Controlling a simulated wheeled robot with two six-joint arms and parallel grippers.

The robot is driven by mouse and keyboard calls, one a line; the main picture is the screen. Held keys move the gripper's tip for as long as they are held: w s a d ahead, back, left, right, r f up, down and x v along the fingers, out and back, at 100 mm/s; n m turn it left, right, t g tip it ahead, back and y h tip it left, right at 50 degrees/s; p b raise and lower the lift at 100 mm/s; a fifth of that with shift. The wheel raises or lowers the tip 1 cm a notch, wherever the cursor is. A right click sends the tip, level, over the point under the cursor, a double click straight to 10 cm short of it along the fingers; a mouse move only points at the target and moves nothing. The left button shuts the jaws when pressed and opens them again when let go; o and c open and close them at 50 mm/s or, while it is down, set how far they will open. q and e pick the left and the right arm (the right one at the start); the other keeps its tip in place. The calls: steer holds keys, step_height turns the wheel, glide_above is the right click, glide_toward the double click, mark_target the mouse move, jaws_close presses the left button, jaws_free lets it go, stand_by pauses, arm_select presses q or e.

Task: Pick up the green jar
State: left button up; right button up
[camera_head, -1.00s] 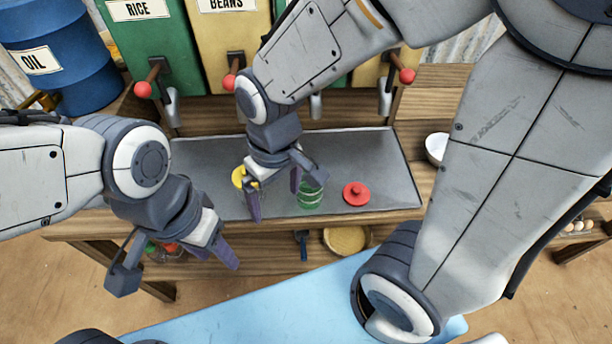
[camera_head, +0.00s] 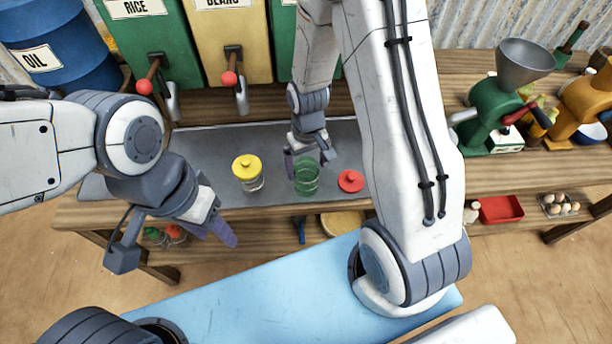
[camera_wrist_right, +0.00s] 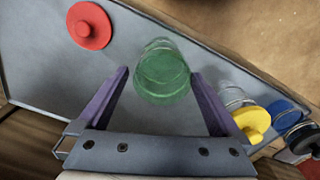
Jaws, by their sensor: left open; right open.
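The green jar (camera_head: 307,178) is clear green glass and stands upright on the grey tray, with no lid on it. My right gripper (camera_head: 304,160) is open just behind the jar. In the right wrist view the jar (camera_wrist_right: 162,74) sits ahead of and between the tips of the open purple fingers (camera_wrist_right: 158,78); I cannot tell whether they touch it. A red lid (camera_head: 351,181) lies on the tray right of the jar. My left gripper (camera_head: 170,247) is open and empty in front of the counter at the left.
A jar with a yellow lid (camera_head: 247,170) stands left of the green jar and close to the right finger in the wrist view. The grey tray (camera_head: 215,150) has free room behind. Dispensers (camera_head: 231,40) stand at the back. A green grinder (camera_head: 492,115) stands at right.

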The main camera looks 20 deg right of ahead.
step_height(320, 180, down, 4)
steer(key=shift+s+a+f+p, duration=0.1)
steer(key=shift+a+p, duration=0.05)
steer(key=shift+p, duration=0.15)
steer(key=c, duration=1.3)
steer(key=shift+c, duration=0.2)
